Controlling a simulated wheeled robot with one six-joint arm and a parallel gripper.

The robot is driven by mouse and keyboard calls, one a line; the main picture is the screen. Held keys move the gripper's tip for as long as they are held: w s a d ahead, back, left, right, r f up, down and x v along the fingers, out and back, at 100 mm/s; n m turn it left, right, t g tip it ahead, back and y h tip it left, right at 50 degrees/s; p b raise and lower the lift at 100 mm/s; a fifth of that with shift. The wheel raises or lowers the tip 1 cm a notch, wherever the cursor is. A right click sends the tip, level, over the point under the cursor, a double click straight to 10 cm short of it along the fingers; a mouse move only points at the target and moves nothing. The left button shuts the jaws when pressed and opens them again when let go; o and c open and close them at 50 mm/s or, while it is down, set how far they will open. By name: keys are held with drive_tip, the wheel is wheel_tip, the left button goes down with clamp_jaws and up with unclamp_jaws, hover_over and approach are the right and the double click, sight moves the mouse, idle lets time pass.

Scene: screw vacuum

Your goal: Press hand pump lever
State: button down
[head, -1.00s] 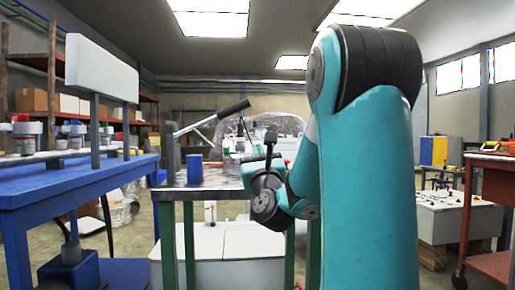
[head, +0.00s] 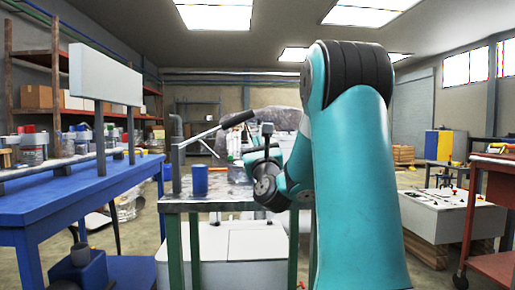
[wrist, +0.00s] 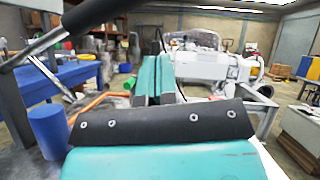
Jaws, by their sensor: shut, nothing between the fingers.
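The hand pump lever (head: 235,119) is a grey rod with a black grip, slanting up to the right from a grey post (head: 176,155) on the green-legged table in the head view. In the wrist view its black grip (wrist: 65,32) crosses the upper left. My gripper (wrist: 151,52) has teal fingers with dark edges, shut and empty. It is to the right of the lever in the wrist view, and no contact shows. In the head view my wrist is just below and right of the grip's end; the fingertips are hard to make out there.
A blue cylinder (head: 200,181) stands on the table (head: 225,203) beside the post, and at lower left in the wrist view (wrist: 48,132). A blue bench (head: 70,200) is at left. White pump machinery (wrist: 205,70) lies ahead. A red cart (head: 495,165) is at right.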

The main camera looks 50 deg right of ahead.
sight(252, 117)
drive_tip(key=r+n+y+p, duration=0.1)
drive_tip(key=r, duration=0.1)
drive_tip(key=r+n+t+y+p, duration=0.1)
drive_tip(key=r+n, duration=0.1)
drive_tip(key=r+n+t+y+p, duration=0.1)
drive_tip(key=r+n, duration=0.1)
drive_tip(key=shift+w+a+r, duration=0.15)
drive_tip(key=shift+w+a, duration=0.2)
drive_tip(key=shift+a, duration=0.1)
